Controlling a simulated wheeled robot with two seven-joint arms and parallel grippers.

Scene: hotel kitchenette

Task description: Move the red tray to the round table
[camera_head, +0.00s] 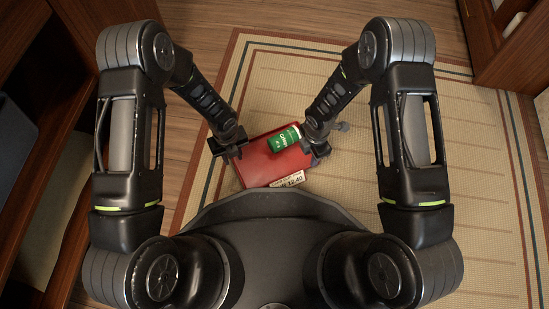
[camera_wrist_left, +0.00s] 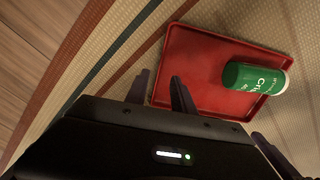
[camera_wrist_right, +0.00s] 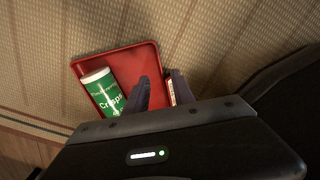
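The red tray (camera_head: 262,168) is in front of my body, above the patterned rug, with no table under it. A green and white crisps can (camera_head: 284,139) lies on its side on the tray; it also shows in the left wrist view (camera_wrist_left: 255,78) and right wrist view (camera_wrist_right: 102,92). My left gripper (camera_head: 229,148) is at the tray's left edge, one finger on each side of the rim. My right gripper (camera_head: 315,146) straddles the opposite rim in the same way. The round table is not seen.
A small white printed item (camera_head: 288,180) shows at the tray's near edge. The rug (camera_head: 430,150) around is clear. Dark wooden furniture stands at the left (camera_head: 35,130) and the upper right (camera_head: 515,50).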

